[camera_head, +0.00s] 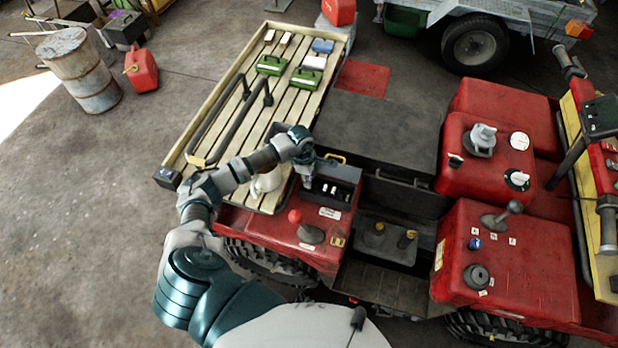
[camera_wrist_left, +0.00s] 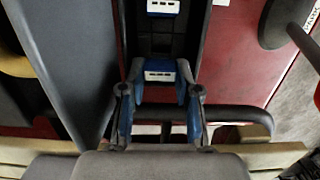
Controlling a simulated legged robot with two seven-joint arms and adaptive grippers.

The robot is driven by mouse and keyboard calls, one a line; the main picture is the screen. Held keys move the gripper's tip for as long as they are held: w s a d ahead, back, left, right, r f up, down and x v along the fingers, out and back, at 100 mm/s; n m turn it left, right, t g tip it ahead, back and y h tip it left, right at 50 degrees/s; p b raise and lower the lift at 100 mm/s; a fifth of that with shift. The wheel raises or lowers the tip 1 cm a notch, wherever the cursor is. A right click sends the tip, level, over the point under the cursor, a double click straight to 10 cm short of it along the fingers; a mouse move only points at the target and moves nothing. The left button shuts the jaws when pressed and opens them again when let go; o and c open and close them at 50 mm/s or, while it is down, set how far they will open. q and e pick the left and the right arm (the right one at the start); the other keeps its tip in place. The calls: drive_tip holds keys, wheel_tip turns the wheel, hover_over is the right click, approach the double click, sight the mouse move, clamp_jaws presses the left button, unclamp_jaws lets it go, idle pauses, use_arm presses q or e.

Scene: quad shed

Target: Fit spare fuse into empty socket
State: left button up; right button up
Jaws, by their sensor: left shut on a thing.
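In the head view my left gripper (camera_head: 308,180) is over the left part of an open dark fuse box (camera_head: 345,173) on the red vehicle. In the left wrist view my left gripper (camera_wrist_left: 160,98) is shut on a blue fuse with a white label (camera_wrist_left: 159,76). Another blue and white fuse (camera_wrist_left: 163,7) sits farther up the same dark channel. A dark, empty-looking gap (camera_wrist_left: 160,44) lies between the two fuses. I cannot tell whether the held fuse touches a socket. Small white-topped parts (camera_head: 330,189) show inside the box. My right gripper is not in view.
A grey lid panel (camera_wrist_left: 58,60) stands close on the left in the wrist view. A red-knobbed lever (camera_head: 296,217) is just below the box. The slatted rack (camera_head: 225,160), with dark rails and green cases (camera_head: 305,79), lies behind and left.

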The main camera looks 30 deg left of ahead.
use_arm(q)
drive_tip(key=shift+d+f+b, duration=0.2)
drive_tip(key=shift+f+b, duration=0.35)
drive_tip(key=shift+f, duration=0.1)
drive_tip(key=o, duration=1.1)
wheel_tip(320, 180, up, 12)
drive_tip(key=a, duration=0.1)
drive_tip(key=shift+s+a, duration=0.15)
drive_tip(key=shift+a, duration=0.15)
drive_tip(key=shift+f, duration=0.15)
